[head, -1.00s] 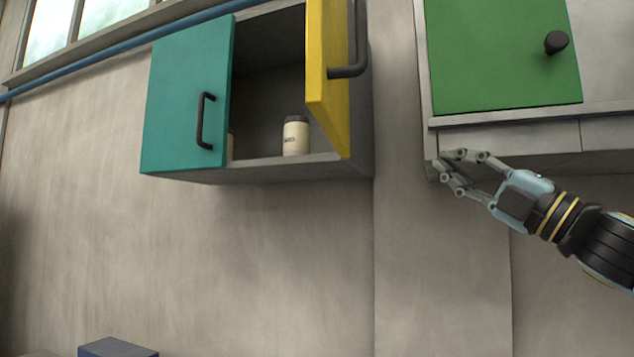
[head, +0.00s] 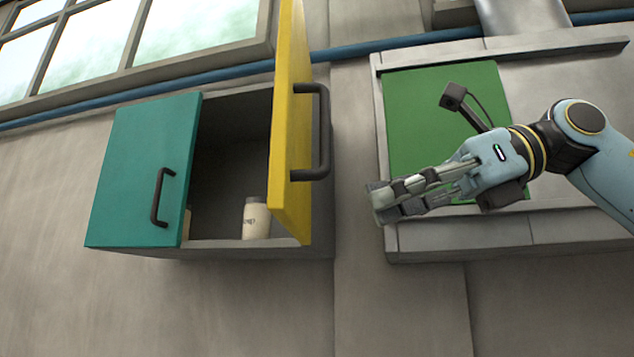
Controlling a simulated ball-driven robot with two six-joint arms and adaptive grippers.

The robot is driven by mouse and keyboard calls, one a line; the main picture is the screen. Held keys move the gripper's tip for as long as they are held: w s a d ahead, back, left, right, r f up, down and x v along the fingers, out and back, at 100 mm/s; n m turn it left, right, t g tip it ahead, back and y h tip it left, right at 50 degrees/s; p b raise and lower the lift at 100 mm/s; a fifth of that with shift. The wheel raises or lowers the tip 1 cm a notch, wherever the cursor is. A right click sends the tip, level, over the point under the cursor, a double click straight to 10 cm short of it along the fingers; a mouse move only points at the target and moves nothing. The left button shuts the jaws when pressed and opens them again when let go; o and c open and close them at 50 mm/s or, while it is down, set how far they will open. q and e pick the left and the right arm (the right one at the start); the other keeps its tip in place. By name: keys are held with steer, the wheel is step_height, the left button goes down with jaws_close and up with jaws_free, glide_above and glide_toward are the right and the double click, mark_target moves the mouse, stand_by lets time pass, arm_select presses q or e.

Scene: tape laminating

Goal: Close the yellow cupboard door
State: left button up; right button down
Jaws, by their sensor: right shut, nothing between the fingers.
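The yellow cupboard door (head: 293,130) stands open, swung outward from the right side of the grey wall cupboard (head: 240,108). Its dark handle (head: 322,135) is on the door's right-hand face. My right gripper (head: 375,203) is shut and empty. It is to the right of the yellow door, apart from it, and in front of the green panel in the picture. My left gripper is not in view.
The teal door (head: 142,165) covers the cupboard's left half. A pale jar (head: 256,218) stands inside the open half. A green door (head: 440,125) is on the right cupboard (head: 460,235). A blue pipe (head: 225,75) runs along the wall.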

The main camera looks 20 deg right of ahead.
mark_target(291, 175)
steer(key=r+p+x, duration=0.1)
steer(key=p+x, duration=0.3)
steer(key=x, duration=0.3)
steer(key=shift+w+a, duration=0.25)
steer(key=shift+a, duration=0.25)
